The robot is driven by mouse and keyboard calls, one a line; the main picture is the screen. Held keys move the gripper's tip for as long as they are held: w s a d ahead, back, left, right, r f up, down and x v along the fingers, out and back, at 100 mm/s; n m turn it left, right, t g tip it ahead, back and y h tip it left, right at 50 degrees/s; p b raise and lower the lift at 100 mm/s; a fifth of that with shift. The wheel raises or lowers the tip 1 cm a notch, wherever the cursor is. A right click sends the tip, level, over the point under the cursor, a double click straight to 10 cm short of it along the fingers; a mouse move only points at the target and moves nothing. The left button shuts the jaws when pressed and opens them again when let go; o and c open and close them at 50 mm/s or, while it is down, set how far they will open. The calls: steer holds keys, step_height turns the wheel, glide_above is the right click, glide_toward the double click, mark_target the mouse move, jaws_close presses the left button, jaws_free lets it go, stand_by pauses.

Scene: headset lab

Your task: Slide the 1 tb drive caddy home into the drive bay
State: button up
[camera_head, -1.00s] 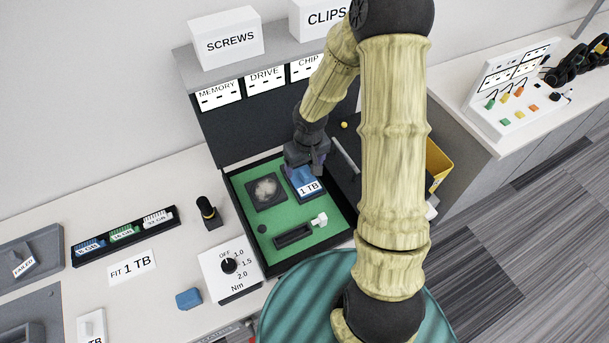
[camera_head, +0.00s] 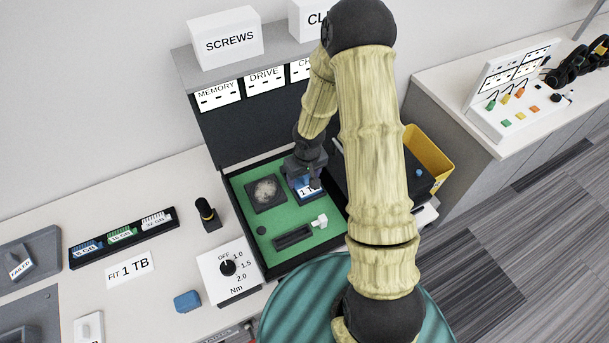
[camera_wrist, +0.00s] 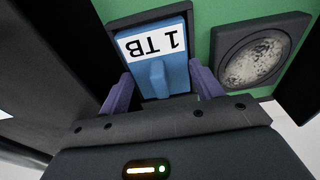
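The blue caddy with the "1 TB" label (camera_wrist: 160,55) lies in the dark-framed drive bay (camera_wrist: 145,16) on the green board; I cannot tell how deep it sits. In the head view the caddy (camera_head: 303,192) is partly hidden under my gripper (camera_head: 306,178). In the wrist view my gripper (camera_wrist: 161,88) is open, with one purple finger on each side of the caddy's raised blue tab. Gaps show between the fingers and the tab.
A round metallic part in a dark square frame (camera_head: 266,193) sits left of the bay. A dark slot with a white latch (camera_head: 319,221) lies in front. The dark tray rim surrounds the board. A torque dial box (camera_head: 229,267) and a blue block (camera_head: 187,301) stand to the left.

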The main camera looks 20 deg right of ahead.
steer(key=shift+w+a+p, duration=0.25)
steer(key=shift+w+p, duration=0.7)
steer(key=shift+w, duration=0.3)
stand_by(0.6)
steer(key=o, duration=1.2)
steer(key=r, duration=0.5)
steer(key=s+r, duration=0.1)
steer(key=r, duration=0.5)
steer(key=s+r, duration=0.1)
steer(key=r, duration=0.5)
steer(key=shift+d+r+p, duration=0.15)
steer(key=shift+p, duration=0.2)
steer(key=s+r, duration=0.1)
steer(key=s, duration=0.3)
steer(key=s+r+m, duration=0.1)
steer(key=s+r, duration=0.1)
steer(key=s, duration=0.3)
steer(key=s+r+m+t, duration=0.1)
steer(key=s+r, duration=0.1)
steer(key=s, duration=0.3)
steer(key=shift+s+d+r, duration=0.15)
